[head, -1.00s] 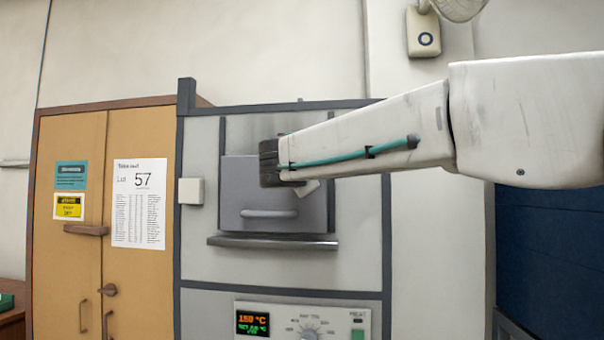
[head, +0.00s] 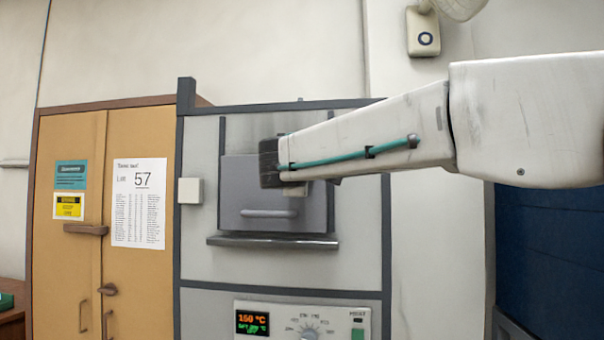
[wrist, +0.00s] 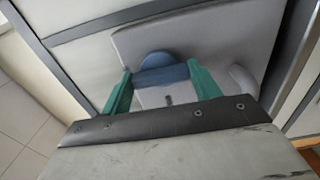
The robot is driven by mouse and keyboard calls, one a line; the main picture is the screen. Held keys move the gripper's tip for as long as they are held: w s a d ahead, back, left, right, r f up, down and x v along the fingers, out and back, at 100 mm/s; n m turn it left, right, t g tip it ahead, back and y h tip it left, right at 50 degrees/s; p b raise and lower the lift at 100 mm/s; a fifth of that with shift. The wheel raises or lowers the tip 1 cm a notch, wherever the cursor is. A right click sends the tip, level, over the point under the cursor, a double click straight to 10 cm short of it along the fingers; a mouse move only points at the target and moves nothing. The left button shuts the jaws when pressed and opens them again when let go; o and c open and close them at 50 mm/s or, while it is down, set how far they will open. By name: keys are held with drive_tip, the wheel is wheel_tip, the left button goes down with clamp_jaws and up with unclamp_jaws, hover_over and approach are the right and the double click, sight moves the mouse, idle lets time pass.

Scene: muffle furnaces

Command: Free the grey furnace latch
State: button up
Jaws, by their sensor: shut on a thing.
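The grey furnace door (head: 232,185) is closed in the head view, with a bar handle (head: 270,213) low on it. My gripper (head: 268,163) is at the door's upper middle, above the handle, and hides what it holds in that view. In the wrist view, the green fingers of my gripper (wrist: 161,80) are shut on a rounded blue-grey piece, which I take to be the latch (wrist: 160,76). It lies against the door (wrist: 205,38), which looks tilted in this view. I cannot tell whether the latch is free.
A metal ledge (head: 272,242) juts out below the door. A control panel (head: 302,320) with a lit display is lower down. A white box (head: 190,191) sits on the furnace's left side, beside a wooden cabinet (head: 75,270). The space left of my gripper is clear.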

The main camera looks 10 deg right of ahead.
idle(0.4)
drive_tip(key=o, duration=1)
drive_tip(key=v, duration=0.8)
